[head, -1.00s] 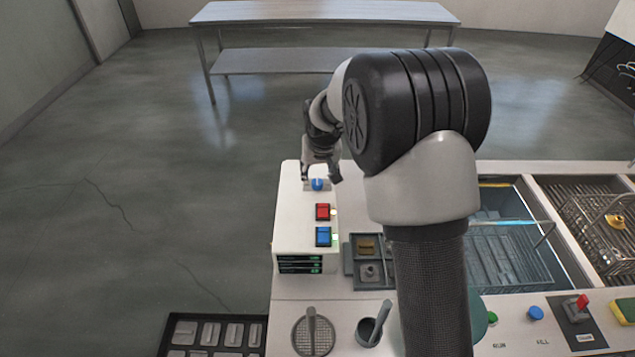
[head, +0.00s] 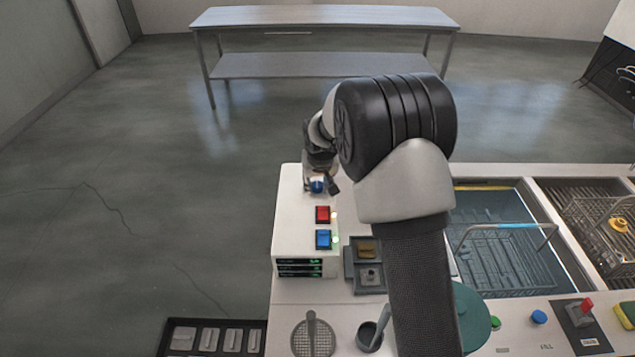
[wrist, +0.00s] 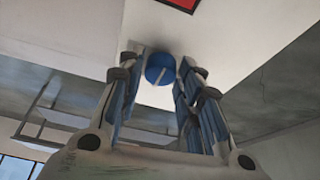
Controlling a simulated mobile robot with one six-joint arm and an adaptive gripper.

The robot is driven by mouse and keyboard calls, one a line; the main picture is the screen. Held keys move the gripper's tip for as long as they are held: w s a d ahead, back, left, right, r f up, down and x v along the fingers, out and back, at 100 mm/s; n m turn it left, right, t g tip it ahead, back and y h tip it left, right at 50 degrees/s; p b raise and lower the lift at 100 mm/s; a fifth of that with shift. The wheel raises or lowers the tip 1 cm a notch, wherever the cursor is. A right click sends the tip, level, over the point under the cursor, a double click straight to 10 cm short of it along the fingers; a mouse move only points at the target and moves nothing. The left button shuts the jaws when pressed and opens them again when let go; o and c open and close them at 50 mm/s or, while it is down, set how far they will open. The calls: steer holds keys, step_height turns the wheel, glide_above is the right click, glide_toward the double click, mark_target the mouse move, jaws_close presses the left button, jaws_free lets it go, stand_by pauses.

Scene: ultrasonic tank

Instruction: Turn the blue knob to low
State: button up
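The blue knob (head: 317,186) is on top of the white control box (head: 290,225), near its far end. It shows in the wrist view as a round blue cap (wrist: 161,69) with a pale pointer line running diagonally. My gripper (head: 320,184) is at the knob, with a finger on either side of it. In the wrist view my gripper (wrist: 160,75) is open, and the knob sits between the fingertips. Narrow gaps seem to show beside the knob; I cannot tell whether either finger touches it. Any markings around the knob are not readable.
A red switch (head: 322,214) and a blue switch (head: 323,239) are on the box nearer to me. Green displays (head: 300,267) are on its front. A small grey tray (head: 369,278) and a water tank (head: 505,245) with a basket lie to the right. Open floor lies left.

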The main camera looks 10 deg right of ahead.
steer(key=c, duration=0.6)
steer(key=n+y, duration=0.1)
steer(key=n, duration=0.1)
steer(key=shift+d+n, duration=0.15)
steer(key=shift+n, duration=0.25)
steer(key=n+b, duration=0.1)
steer(key=b, duration=0.1)
steer(key=n+y+b, duration=0.1)
steer(key=n, duration=0.1)
steer(key=shift+w+f+n+g+y+b, duration=0.1)
steer(key=shift+f+n+g+y+b, duration=0.05)
steer(key=shift+n+g+y+b, duration=0.2)
steer(key=shift+d+n+g+y+b, duration=0.1)
steer(key=shift+n+g+y+b, duration=0.2)
steer(key=shift+n+b, duration=0.7)
steer(key=shift+r+n+g+y, duration=0.2)
steer(key=shift+n+g+y, duration=0.2)
steer(key=shift+n, duration=1.35)
